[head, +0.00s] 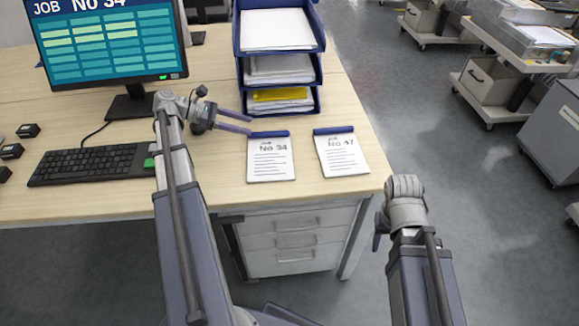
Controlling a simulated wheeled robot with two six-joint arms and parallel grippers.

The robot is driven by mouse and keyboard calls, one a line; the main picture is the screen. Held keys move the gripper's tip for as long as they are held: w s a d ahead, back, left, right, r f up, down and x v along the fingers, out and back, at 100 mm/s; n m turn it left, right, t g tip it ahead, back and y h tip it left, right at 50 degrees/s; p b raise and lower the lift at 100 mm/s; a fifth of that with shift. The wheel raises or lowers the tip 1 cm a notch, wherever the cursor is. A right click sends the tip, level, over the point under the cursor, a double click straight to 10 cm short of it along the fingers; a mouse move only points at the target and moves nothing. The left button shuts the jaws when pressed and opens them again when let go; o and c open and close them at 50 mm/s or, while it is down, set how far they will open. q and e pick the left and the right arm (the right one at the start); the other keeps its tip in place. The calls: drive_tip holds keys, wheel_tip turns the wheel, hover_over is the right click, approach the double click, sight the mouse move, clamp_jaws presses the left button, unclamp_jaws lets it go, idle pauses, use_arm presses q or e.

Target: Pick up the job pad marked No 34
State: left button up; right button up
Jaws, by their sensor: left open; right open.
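The job pad marked No 34 (270,162) lies flat on the desk, a white sheet with a dark blue top strip. A second pad marked No 47 (342,155) lies to its right, slightly turned. My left gripper (250,124) is open and empty. Its fingers point right, their tips close to the blue strip of the No 34 pad; I cannot tell whether they touch it. My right gripper (379,232) hangs beyond the desk's right edge, apart from both pads; its fingers are mostly hidden behind its wrist.
A blue tray stack (281,53) with papers stands behind the pads. A monitor (105,44) reading JOB No 34 and a keyboard (88,164) are at the left. Drawers (290,242) sit below the desk (225,185). Trolleys (510,70) stand at the back right; the floor between is clear.

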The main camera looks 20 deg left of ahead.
sight(268, 132)
use_arm(q)
drive_tip(key=shift+a, duration=0.2)
drive_tip(key=shift+s+b+x, duration=0.1)
drive_tip(key=shift+b+x, duration=0.75)
drive_tip(key=shift+x, duration=1.15)
drive_tip(key=shift+s+b+x, duration=0.15)
drive_tip(key=shift+b+x, duration=0.7)
drive_tip(key=shift+x, duration=1.15)
clamp_jaws()
